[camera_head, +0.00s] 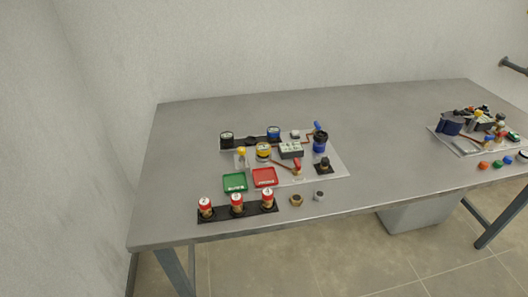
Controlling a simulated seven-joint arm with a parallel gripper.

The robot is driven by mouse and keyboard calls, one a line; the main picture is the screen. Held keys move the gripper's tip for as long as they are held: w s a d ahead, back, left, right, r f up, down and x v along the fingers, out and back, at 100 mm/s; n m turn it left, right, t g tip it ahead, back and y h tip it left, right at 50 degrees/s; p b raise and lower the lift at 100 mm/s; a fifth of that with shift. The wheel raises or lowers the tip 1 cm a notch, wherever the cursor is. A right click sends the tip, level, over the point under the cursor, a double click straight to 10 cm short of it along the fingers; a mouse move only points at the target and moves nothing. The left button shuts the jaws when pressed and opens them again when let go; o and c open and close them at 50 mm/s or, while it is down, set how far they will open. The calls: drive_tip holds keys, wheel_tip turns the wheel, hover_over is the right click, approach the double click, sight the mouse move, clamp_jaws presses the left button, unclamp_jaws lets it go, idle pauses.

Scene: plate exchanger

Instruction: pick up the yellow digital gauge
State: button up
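The yellow digital gauge (263,151) appears to be the round yellow-rimmed piece with a dark face, near the middle of a pale board (330,172) on the grey table. A smaller yellow-topped piece (241,153) stands just to its left. A grey-white box (291,150) is close on its right. A blue-rimmed round gauge (273,133) sits behind it, and a dark one with a pale face (227,138) is behind and to the left. My gripper is not in view.
Green (235,182) and red (265,177) trays lie in front of the gauge. A black strip (220,214) with red-topped canisters stands near the table's front edge. A blue-black cylinder (320,142) is to the right. The table's (385,130) middle is clear; another cluttered board (460,145) is far right.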

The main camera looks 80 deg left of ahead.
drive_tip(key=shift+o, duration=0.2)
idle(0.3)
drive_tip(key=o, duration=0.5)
